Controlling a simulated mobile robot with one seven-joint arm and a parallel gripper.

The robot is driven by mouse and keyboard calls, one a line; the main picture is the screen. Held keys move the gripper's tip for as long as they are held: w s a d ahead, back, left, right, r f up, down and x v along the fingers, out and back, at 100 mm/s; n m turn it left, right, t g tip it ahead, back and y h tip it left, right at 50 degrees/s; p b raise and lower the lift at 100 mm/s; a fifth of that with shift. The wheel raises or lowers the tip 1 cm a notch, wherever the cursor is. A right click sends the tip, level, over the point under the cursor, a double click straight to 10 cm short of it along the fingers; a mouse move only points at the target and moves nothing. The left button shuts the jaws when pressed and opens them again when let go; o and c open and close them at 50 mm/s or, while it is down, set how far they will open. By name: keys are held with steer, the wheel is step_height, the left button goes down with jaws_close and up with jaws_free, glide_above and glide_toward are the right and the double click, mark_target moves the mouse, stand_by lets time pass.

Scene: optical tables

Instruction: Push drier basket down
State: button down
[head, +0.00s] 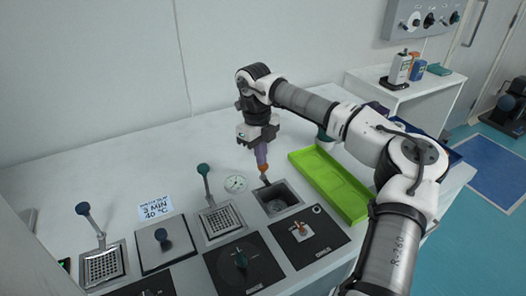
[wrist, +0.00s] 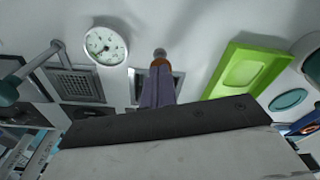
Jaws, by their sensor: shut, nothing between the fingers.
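Three square basket wells line the bench front. The right one, at my gripper and probably the drier, is a dark recess (head: 279,199) with its basket low inside or hidden; its label is too small to read. It also shows in the wrist view (wrist: 133,90), partly behind the fingers. My gripper (head: 263,168) is shut, pointing down above the well's back edge, with purple fingers and orange at the tips. A short dark rod shows just below the tips. In the wrist view a grey round knob (wrist: 160,53) appears at the fingertips; contact is unclear.
The middle basket (head: 221,220) sits high, with a teal-knobbed lever (head: 204,170). Another basket (head: 103,266) is at left. A round gauge (head: 235,184) lies left of the well, a green tray (head: 330,185) right. Dial panels (head: 306,233) front the bench.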

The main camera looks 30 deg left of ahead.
steer(key=shift+w+a+r+p, duration=0.1)
steer(key=shift+a+r+p, duration=0.25)
steer(key=shift+a, duration=0.2)
steer(key=shift+w+a+r+p, duration=0.1)
steer(key=shift+a+r+p, duration=0.1)
steer(key=shift+a+p, duration=0.25)
steer(key=shift+a, duration=0.5)
steer(key=shift+w, duration=0.1)
step_height(320, 180, up, 14)
steer(key=a+b, duration=0.1)
steer(key=b, duration=0.1)
steer(key=shift+f, duration=0.15)
steer(key=shift+w+a, duration=0.1)
